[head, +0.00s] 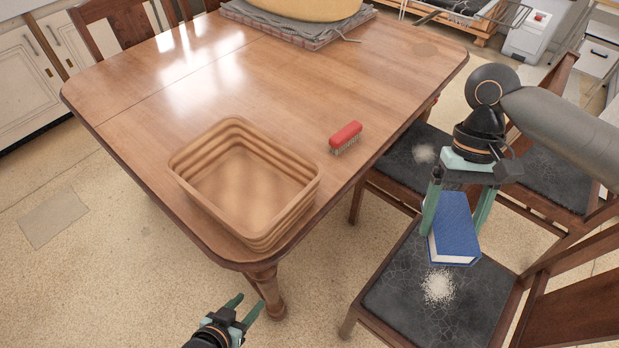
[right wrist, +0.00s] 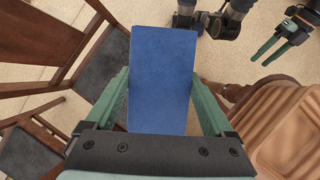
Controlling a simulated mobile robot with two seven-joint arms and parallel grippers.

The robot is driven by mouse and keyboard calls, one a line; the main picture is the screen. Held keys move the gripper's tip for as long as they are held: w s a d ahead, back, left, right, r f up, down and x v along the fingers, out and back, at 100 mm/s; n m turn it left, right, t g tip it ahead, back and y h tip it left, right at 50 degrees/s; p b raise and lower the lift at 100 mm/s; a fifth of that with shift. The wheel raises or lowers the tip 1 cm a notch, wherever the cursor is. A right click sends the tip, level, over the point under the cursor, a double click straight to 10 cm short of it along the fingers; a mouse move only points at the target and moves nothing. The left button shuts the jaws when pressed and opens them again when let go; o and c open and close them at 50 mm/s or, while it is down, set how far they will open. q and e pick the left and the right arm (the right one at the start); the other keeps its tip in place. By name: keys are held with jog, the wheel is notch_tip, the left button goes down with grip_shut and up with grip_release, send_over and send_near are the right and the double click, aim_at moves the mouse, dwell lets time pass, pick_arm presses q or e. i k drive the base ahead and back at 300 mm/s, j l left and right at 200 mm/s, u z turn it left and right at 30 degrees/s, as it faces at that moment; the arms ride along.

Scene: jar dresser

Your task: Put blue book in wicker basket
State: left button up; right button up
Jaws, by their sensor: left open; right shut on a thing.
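The blue book (head: 454,232) is in my right gripper (head: 457,222), over the seat of a chair to the right of the table; I cannot tell the height between book and seat. In the right wrist view the book (right wrist: 162,75) lies between the two green fingers (right wrist: 162,100). The wicker basket (head: 245,180) stands on the table's near corner, and its inside looks empty. It also shows at the right of the right wrist view (right wrist: 285,125). My left gripper (head: 240,305) is open and empty, low in front of the table; it also shows in the right wrist view (right wrist: 278,45).
The wooden table (head: 150,100) carries a red brush (head: 346,137) right of the basket and a grey folded cloth (head: 290,30) with a yellow object at the back. The chair seat (head: 400,285) bears a patch of white grains (head: 438,287). More chairs stand along the table's right side.

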aim_at(231, 181)
jog(key=i+j+u, duration=0.2)
jog(key=j, duration=0.15)
jog(key=i+j+u, duration=0.2)
jog(key=j, duration=0.15)
jog(key=i+j+u, duration=0.15)
jog(key=j, duration=0.2)
